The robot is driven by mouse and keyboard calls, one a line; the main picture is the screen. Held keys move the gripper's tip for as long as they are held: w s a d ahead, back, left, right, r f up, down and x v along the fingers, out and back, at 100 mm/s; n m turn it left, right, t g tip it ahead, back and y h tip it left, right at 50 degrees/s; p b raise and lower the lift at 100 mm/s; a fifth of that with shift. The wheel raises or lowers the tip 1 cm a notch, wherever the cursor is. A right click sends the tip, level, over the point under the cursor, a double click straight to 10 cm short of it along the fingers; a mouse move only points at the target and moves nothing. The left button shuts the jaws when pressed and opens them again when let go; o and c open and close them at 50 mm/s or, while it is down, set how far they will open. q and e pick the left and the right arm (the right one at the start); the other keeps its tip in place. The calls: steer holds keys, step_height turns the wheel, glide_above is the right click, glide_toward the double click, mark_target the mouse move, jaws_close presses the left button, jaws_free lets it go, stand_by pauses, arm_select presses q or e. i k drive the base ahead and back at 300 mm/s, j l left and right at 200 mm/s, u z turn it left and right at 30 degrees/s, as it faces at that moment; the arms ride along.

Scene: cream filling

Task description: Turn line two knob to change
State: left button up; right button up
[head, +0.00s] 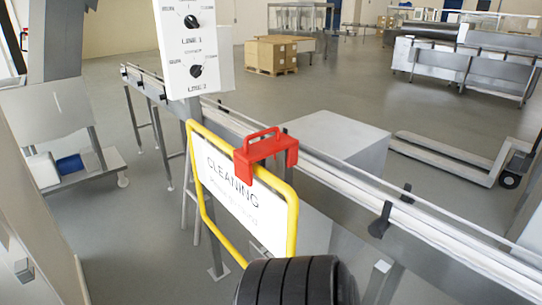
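A white control panel (183,46) stands upright at the top, left of centre, and its top edge is cut off. It carries two black round knobs, one above the other. The upper knob (191,21) has a label under it that seems to read line 1. The lower knob (196,71) has a label under it that seems to read line 2. Small text sits on both sides of each knob, too small to read surely. The exact setting of the lower knob is hard to tell. Neither of my grippers shows, and nothing touches the knobs.
A yellow-framed sign (240,200) reading cleaning hangs below the panel, with a red clip (265,153) on top. A long conveyor (330,175) runs diagonally behind it. A pallet of boxes (270,55) and a pallet jack (445,158) stand farther back. Grey floor lies open between them.

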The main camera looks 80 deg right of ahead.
mark_target(195, 70)
steer(key=z, duration=2.15)
steer(key=j+z, duration=0.15)
steer(key=i+l, duration=0.05)
